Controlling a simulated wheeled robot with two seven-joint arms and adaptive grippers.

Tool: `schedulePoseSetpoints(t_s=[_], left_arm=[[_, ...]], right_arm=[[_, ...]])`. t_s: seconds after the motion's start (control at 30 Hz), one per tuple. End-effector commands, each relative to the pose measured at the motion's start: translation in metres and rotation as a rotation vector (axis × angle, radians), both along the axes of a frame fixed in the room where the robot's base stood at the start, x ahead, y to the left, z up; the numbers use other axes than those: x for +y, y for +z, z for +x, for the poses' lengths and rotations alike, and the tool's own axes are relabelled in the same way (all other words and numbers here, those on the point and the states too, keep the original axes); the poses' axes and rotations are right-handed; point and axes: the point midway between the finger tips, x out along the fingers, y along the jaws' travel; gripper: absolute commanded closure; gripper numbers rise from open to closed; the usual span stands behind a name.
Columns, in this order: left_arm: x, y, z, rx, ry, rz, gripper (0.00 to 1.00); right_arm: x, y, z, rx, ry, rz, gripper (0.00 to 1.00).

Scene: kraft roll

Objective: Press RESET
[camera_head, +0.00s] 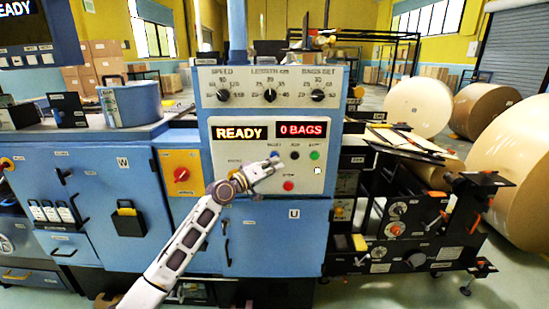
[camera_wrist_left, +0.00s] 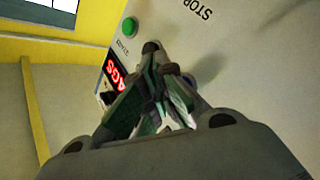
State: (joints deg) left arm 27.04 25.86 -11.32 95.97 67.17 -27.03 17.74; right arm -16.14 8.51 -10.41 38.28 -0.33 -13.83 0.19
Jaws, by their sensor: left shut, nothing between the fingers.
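The machine's pale control panel (camera_head: 222,158) faces me, with small labelled buttons below its displays. A small blue button (camera_head: 274,154) is at the left of the upper button row; its label is too blurred to read surely. My left gripper (camera_head: 275,163) is shut and empty, its tip at or just below this button. I cannot tell whether it touches. My right gripper is not in view.
A black button (camera_head: 295,155) and a green button (camera_head: 315,155) are to the right; the green one also shows in the wrist view (camera_wrist_left: 129,27). A red button (camera_head: 288,186) is below. The displays (camera_head: 240,133) read READY and 0 BAGS. Knobs (camera_head: 270,95) line the top.

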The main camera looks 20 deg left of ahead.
Motion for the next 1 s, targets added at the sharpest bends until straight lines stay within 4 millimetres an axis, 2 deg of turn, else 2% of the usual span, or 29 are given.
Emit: schedulePoseSetpoints(t_s=[1.0], left_arm=[[-0.014,0.001,-0.048,0.0,0.0,0.0,1.0]], right_arm=[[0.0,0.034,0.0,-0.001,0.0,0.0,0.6]])
